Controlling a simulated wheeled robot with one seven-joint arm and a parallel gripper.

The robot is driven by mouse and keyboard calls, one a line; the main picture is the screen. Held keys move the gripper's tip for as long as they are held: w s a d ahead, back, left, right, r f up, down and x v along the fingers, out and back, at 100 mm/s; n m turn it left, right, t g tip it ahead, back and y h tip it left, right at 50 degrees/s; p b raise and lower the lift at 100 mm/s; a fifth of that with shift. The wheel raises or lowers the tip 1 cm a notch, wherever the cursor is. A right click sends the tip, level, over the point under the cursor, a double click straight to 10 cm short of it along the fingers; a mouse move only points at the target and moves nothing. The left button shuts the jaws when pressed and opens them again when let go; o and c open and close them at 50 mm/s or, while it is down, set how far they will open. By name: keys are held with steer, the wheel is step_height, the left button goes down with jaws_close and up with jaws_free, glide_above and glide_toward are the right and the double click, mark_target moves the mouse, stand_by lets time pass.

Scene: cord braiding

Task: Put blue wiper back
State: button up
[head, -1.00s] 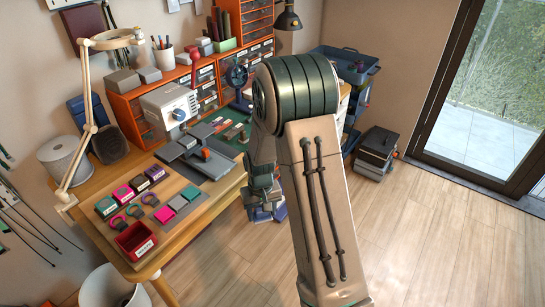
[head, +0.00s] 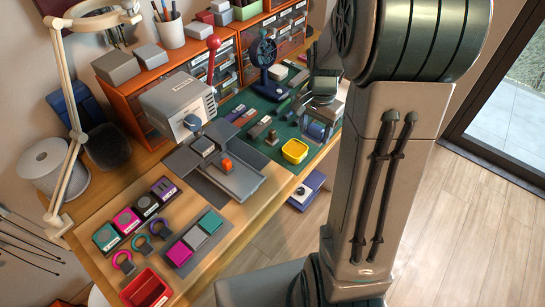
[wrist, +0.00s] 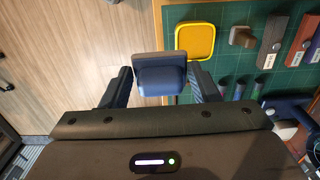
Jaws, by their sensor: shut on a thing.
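The blue wiper is a blue block with a grey-brown plate along one side. In the wrist view the blue wiper (wrist: 160,80) sits between the two dark fingers of my gripper (wrist: 161,72), which is shut on it. In the head view my gripper (head: 322,90) is at the right end of the workbench, and the blue wiper (head: 316,130) shows below it, by the front edge of the green mat (head: 258,112).
A yellow tray (head: 294,151) lies on the mat, close to the wiper. Several small blocks lie on the mat, among them a grey one (wrist: 242,37) and a dark one with a label (wrist: 272,36). A blue fan (head: 266,58) stands behind. Open floor (head: 262,240) lies in front.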

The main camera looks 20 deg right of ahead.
glide_above(276, 174)
step_height(276, 174, down, 6)
steer(key=shift+w+d+f, duration=0.1)
steer(key=shift+d+f, duration=0.05)
steer(key=shift+f, duration=2.15)
steer(key=shift+f, duration=0.2)
steer(key=o, duration=1)
steer(key=shift+r, duration=0.1)
